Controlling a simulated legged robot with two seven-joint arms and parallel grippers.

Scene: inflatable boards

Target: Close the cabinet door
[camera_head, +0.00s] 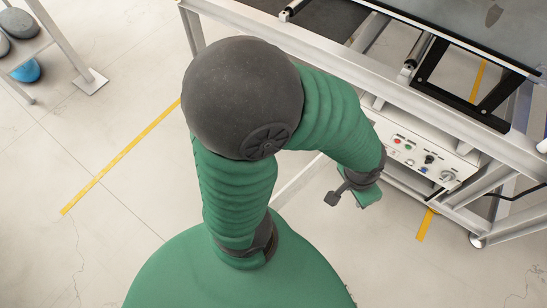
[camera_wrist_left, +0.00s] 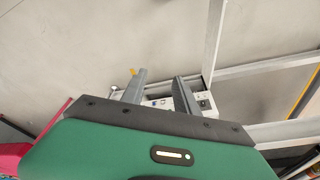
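No cabinet door can be made out for certain in either view. A white control box (camera_head: 425,150) with red, green and black buttons sits under the metal-framed table at the right. It also shows behind my fingers in the left wrist view (camera_wrist_left: 205,101). My left gripper (camera_head: 347,198) hangs to the left of this box, apart from it in the head view and partly hidden by its wrist. In the left wrist view, its two grey fingers (camera_wrist_left: 159,76) are spread with nothing held between them. My right gripper is not in view.
The metal table frame (camera_head: 330,42) fills the upper right, with a castor (camera_head: 478,241) at its lower corner. A shelf with grey and blue rounded objects (camera_head: 26,70) stands at the upper left. The pale floor with yellow stripes (camera_head: 122,157) is clear at left.

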